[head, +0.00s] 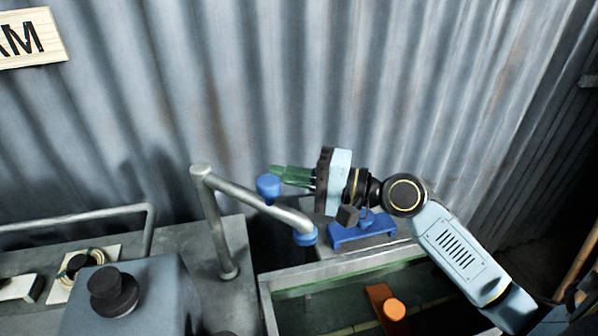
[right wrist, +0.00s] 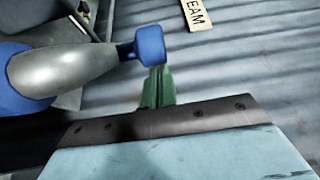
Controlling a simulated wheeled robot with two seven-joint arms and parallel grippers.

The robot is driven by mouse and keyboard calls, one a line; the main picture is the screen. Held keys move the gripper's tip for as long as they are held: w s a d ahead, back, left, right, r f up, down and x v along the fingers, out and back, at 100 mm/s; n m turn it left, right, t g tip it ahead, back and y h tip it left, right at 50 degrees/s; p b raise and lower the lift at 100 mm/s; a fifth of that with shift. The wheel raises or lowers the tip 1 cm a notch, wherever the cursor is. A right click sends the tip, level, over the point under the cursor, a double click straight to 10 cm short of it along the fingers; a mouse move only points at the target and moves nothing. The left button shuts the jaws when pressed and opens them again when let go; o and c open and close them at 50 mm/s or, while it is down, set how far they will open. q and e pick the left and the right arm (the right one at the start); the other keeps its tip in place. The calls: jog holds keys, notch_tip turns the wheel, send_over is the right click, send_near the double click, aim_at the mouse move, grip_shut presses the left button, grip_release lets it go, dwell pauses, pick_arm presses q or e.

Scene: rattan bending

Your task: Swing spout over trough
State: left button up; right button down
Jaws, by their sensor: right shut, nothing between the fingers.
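The spout is a grey metal pipe (head: 255,200) on an upright post (head: 215,225), with a blue collar at its lower right end and a blue knob (head: 268,187) on its far side. The trough (head: 266,302) is a grey-rimmed basin at the bottom centre; the spout's end is near its back left corner. My right gripper (head: 276,173) is shut and empty, its green fingers close behind the blue knob. In the right wrist view the fingers (right wrist: 158,88) are just below the knob (right wrist: 150,44); contact cannot be told. My left gripper is not in view.
A blue fixture (head: 362,230) stands on a grey block behind the trough, under my right gripper. An orange knob (head: 394,309) is in the trough area. A grey box with a black knob (head: 113,290) stands at left. A corrugated wall (head: 400,80) closes the back.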

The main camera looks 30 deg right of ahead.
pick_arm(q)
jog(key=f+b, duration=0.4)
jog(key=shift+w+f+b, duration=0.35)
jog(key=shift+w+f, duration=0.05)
pick_arm(e)
jog(key=w+d+v, duration=0.1)
jog(key=v, duration=0.8)
jog(key=shift+w+d, duration=0.2)
jog(key=shift+d, duration=0.15)
jog(key=shift+r, duration=0.1)
